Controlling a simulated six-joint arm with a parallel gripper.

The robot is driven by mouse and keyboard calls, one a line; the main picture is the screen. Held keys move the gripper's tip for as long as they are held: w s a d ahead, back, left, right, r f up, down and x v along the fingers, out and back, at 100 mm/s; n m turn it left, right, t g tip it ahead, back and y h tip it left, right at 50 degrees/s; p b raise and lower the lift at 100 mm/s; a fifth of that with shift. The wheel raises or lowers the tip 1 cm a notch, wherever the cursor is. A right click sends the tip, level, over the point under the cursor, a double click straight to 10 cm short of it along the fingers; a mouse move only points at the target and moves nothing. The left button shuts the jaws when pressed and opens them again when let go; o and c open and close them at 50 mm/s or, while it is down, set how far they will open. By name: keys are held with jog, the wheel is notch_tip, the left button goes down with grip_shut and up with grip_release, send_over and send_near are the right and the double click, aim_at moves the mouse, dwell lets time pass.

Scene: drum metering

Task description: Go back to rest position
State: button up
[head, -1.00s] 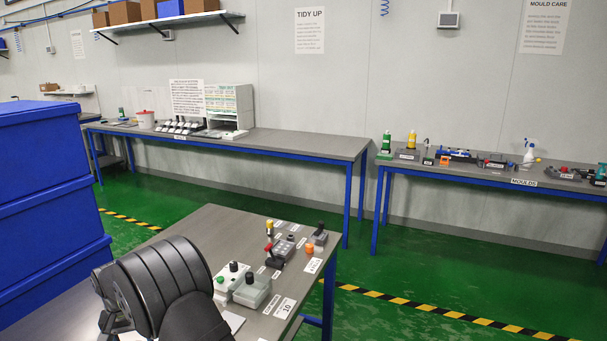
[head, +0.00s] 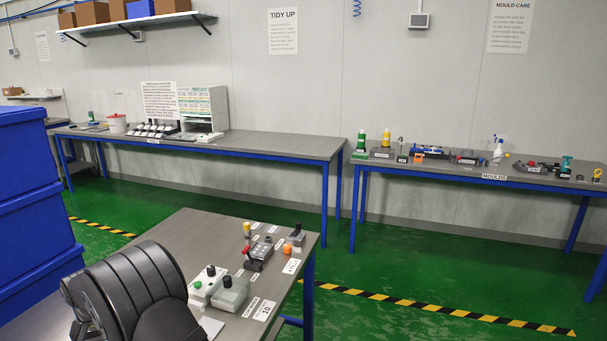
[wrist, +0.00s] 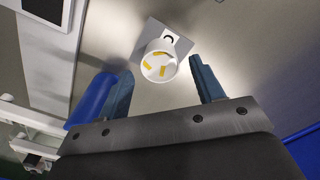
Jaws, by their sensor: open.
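My gripper (wrist: 160,66) is open in the wrist view, with its two blue-grey fingers set wide apart. Nothing is held between them. Beyond the fingertips, a round white cup (wrist: 151,72) with several yellow pieces inside stands on a square grey plate (wrist: 178,41). I cannot tell how far below the fingers it is. In the head view, only a dark ridged part of my arm shows at the lower left, and the gripper is not visible there.
The near table (head: 196,230) carries several small controls, including a grey box (head: 230,294) with a black knob. Blue crates (head: 25,200) stand at the left. A long bench (head: 265,145) and a moulds bench (head: 465,172) line the wall.

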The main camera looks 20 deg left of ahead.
notch_tip(320, 180, up, 9)
notch_tip(320, 180, down, 12)
jog(key=shift+f, duration=0.2)
notch_tip(320, 180, up, 11)
jog(key=w+d+r, duration=0.1)
jog(key=w+d, duration=0.2)
jog(key=d, duration=0.9)
jog(key=w+d+r, duration=0.1)
jog(key=w+d, duration=0.3)
jog(key=d, duration=0.8)
jog(key=s+a+f, duration=0.2)
jog(key=a, duration=0.1)
jog(key=s+a+f, duration=0.2)
jog(key=a, duration=0.1)
jog(key=s+a+f, duration=0.2)
jog(key=a+f, duration=0.1)
jog(key=shift+s, duration=0.3)
jog(key=shift+s+a+f, duration=0.1)
jog(key=shift+a+f, duration=0.05)
jog(key=shift+f, duration=0.35)
jog(key=shift+s+a+f, duration=0.1)
jog(key=shift+f, duration=1.05)
